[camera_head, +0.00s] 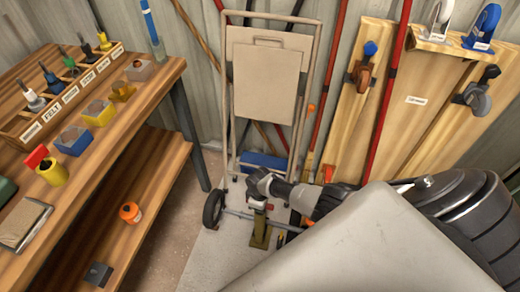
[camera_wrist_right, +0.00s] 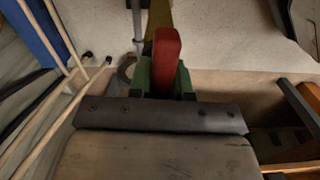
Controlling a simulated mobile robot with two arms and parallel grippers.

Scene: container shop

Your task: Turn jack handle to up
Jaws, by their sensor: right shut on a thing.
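The jack (camera_head: 261,233) is a small olive-yellow upright body on the floor at the foot of the hand truck. Its red handle (camera_wrist_right: 167,50) runs between the green fingers of my right gripper (camera_wrist_right: 162,78) in the right wrist view. The right gripper is shut on this handle. In the head view my right arm comes in from the right and the dark gripper (camera_head: 262,188) is just above the jack. The gripper partly hides the handle there, so its exact angle is hard to tell. My left gripper is not in view.
A hand truck (camera_head: 233,100) with wheels leans on the wall behind the jack. A workbench (camera_head: 95,150) with cups and a labelled rack stands at left. Wooden boards (camera_head: 405,120) with hooks and red poles are at right. A blue case (camera_head: 262,164) lies behind.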

